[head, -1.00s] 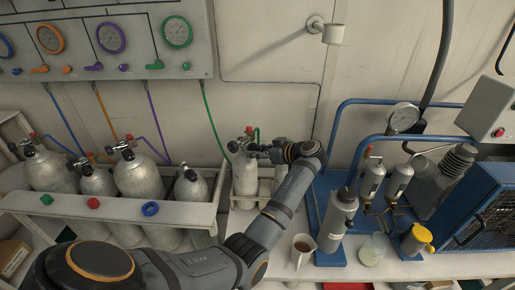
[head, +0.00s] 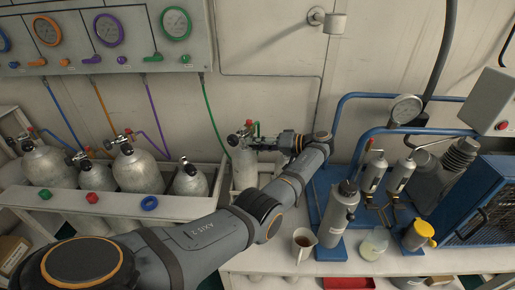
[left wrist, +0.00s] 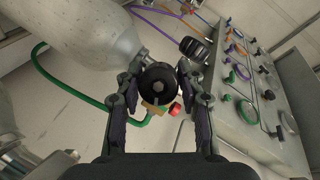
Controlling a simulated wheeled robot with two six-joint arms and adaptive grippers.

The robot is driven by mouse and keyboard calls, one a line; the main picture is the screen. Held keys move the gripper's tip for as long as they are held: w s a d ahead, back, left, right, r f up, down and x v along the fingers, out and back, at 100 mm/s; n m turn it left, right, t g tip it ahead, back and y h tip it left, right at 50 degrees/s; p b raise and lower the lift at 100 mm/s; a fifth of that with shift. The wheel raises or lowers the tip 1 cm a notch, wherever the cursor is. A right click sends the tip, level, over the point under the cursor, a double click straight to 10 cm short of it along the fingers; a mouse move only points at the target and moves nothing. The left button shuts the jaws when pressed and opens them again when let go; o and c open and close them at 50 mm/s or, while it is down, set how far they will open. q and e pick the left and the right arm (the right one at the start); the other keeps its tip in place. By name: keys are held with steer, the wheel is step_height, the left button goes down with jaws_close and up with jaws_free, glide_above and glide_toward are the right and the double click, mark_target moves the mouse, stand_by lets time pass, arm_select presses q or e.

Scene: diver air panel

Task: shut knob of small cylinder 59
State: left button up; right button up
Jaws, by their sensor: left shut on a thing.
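A pale small cylinder (head: 243,168) stands in the white rack behind the bench, with a valve and a red cap on top and a green hose at its side. Its number cannot be read. My left gripper (head: 258,143) reaches its valve from the right. In the left wrist view the cylinder (left wrist: 90,32) lies at the upper left. A round black knob (left wrist: 158,84) sits between the fingers of my left gripper (left wrist: 158,100), which are shut on it. A second, ribbed black knob (left wrist: 195,49) shows just beyond. My right gripper is not in view.
Several other cylinders (head: 138,170) stand in the rack to the left. The gauge panel (head: 110,62) is above them. A grey bottle (head: 338,215), a cup (head: 303,242) and a blue pipe frame (head: 350,110) stand close to the right of my arm.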

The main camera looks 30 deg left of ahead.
arm_select(q)
steer(key=shift+m+g+y+b, duration=0.35)
steer(key=shift+m+b, duration=0.25)
steer(key=shift+m, duration=0.2)
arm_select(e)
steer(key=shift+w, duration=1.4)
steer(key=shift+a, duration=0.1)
arm_select(q)
steer(key=o, duration=1.2)
steer(key=shift+r, duration=0.1)
step_height(320, 180, up, 10)
steer(key=shift+f, duration=0.1)
